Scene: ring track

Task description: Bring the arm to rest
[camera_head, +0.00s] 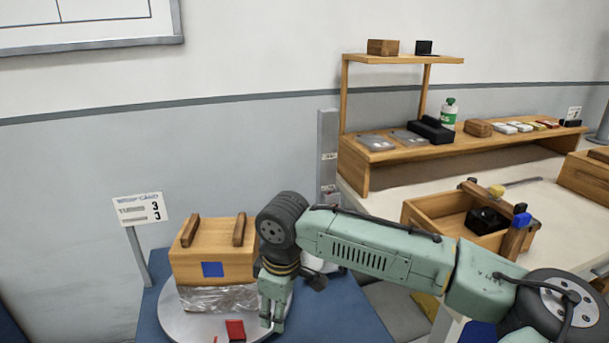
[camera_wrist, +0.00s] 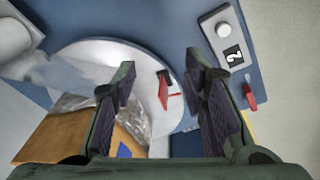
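My arm reaches in from the right in the head view and bends down at the wrist. My gripper (camera_head: 272,318) points down over the right part of a pale round disc (camera_head: 180,322). In the wrist view my gripper (camera_wrist: 160,78) has its two dark-padded fingers well apart, with nothing held between them. A small red piece (camera_head: 235,329) lies on the disc to the left of the gripper; in the wrist view the red piece (camera_wrist: 163,90) shows in the gap between the fingers, beyond the tips.
A wooden box (camera_head: 213,256) with a blue square stands on a foil-like block (camera_head: 215,298) on the disc, close left of my gripper. A sign (camera_head: 141,209) stands behind. An open wooden crate (camera_head: 425,214) and a shelved bench (camera_head: 380,179) are at right.

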